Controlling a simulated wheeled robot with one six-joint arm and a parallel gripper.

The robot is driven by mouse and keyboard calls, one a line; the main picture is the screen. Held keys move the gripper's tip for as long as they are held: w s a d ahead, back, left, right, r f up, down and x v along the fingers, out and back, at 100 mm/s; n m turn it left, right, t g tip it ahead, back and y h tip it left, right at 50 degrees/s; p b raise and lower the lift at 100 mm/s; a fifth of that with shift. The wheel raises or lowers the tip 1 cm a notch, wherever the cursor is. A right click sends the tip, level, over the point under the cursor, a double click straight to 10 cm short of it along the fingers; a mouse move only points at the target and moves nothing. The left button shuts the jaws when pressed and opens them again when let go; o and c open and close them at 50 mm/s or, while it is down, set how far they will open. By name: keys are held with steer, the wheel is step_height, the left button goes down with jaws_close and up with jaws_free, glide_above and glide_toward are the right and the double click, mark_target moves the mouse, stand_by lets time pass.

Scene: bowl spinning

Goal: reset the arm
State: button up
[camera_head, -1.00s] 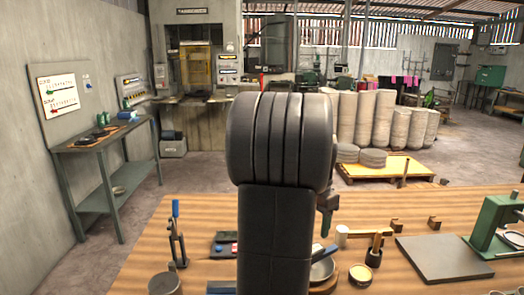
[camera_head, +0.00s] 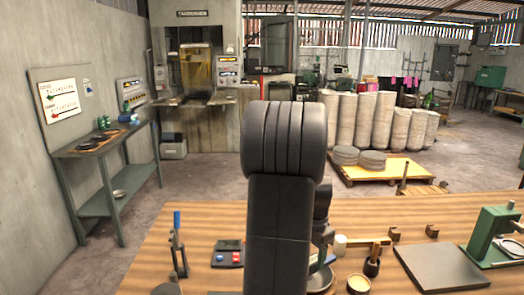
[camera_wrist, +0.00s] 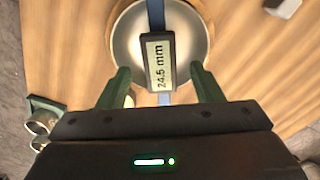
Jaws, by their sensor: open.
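My gripper (camera_wrist: 162,86) shows in the wrist view with its two green fingers apart. Between and just beyond the fingertips is a blue caliper (camera_wrist: 159,60) with a display reading 24.5 mm. It lies across a round metal bowl (camera_wrist: 128,45). I cannot tell whether the fingers touch the caliper. In the head view my dark arm stands in the middle and hides most of the gripper. The bowl (camera_head: 320,280) shows partly to the right of the arm on the wooden table (camera_head: 205,212).
A small dark pot (camera_head: 372,267), a grey slab (camera_head: 440,267) and a green press (camera_head: 495,238) stand right of the arm. A blue-handled tool (camera_head: 177,245) and a small device with coloured buttons (camera_head: 228,254) are left of it. The far table strip is mostly clear.

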step_height(320, 180, up, 3)
steer(key=shift+r+p, duration=0.15)
steer(key=shift+p, duration=0.65)
steer(key=shift+f+b, duration=0.3)
steer(key=shift+b, duration=0.55)
steer(key=shift+w+r+b, duration=0.1)
steer(key=shift+w+b, duration=0.05)
steer(key=shift+b, duration=0.7)
steer(key=b, duration=0.4)
steer(key=shift+s+r, duration=0.2)
steer(key=shift+r, duration=0.15)
steer(key=shift+f, duration=1.5)
steer(key=shift+r, duration=0.1)
